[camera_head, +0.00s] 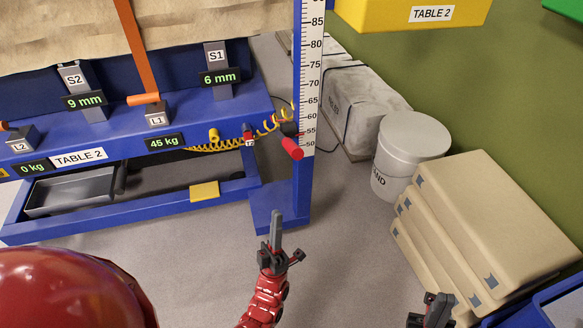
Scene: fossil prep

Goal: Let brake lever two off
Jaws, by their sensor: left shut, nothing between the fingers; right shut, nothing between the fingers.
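No part in view bears a readable brake lever two label. On the blue TABLE 2 frame (225,113), a red-ended handle (291,148) sticks out beside the scale post at the right end. A yellow plate (204,191) sits on the low rail. I cannot tell whether either is the brake lever. My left gripper (276,218) is shut and empty, over the floor in front of the post's foot, below the red handle in the picture and apart from it. My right gripper (438,300) is shut and empty at the bottom edge, near the boxes.
A numbered scale post (311,80) rises at the table's right end. A coiled yellow hose (225,144) hangs by it. A grey tray (70,190) lies under the table. A lidded bucket (408,150) and stacked boxes (490,220) stand at right. Floor between is clear.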

